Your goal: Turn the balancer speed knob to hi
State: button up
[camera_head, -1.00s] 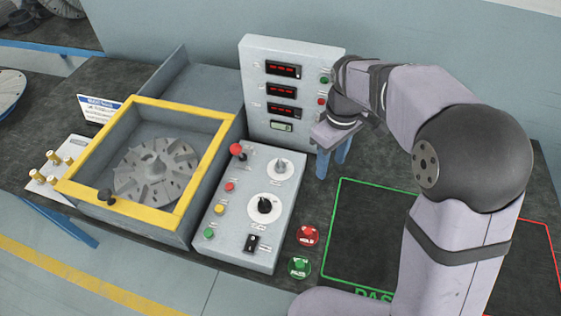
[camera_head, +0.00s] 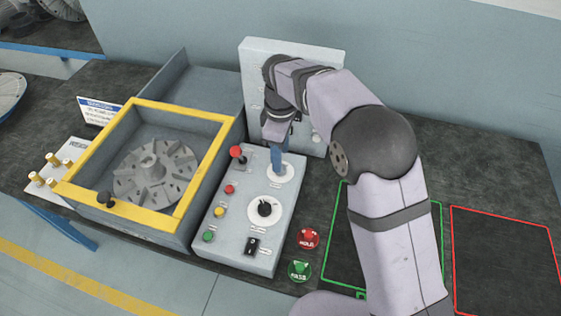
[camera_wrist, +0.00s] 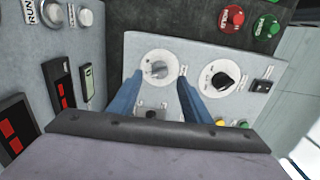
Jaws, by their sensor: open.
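The sloped grey control box (camera_head: 225,243) carries two round knobs on white dials. The silver knob (camera_wrist: 156,69) is at the far end, and the black knob (camera_head: 264,208) is nearer the front; it also shows in the wrist view (camera_wrist: 221,80). The dial labels are too small to read, so I cannot tell which is the speed knob. My gripper (camera_head: 278,166) points down at the silver knob and mostly hides it in the head view. In the wrist view, its blue fingers (camera_wrist: 160,78) are open, one on each side of the silver knob. Contact is unclear.
A red-topped lever (camera_head: 236,152) stands left of the silver knob. The tall display panel (camera_head: 318,65) rises behind. A yellow-framed rotor bin (camera_head: 80,166) is at left. Red (camera_head: 309,239) and green (camera_head: 299,271) buttons sit to the right of the box.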

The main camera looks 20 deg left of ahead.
jog(key=shift+f+p, duration=0.4)
jog(key=shift+f, duration=1.85)
jog(key=shift+c, duration=0.6)
jog(key=c, duration=0.9)
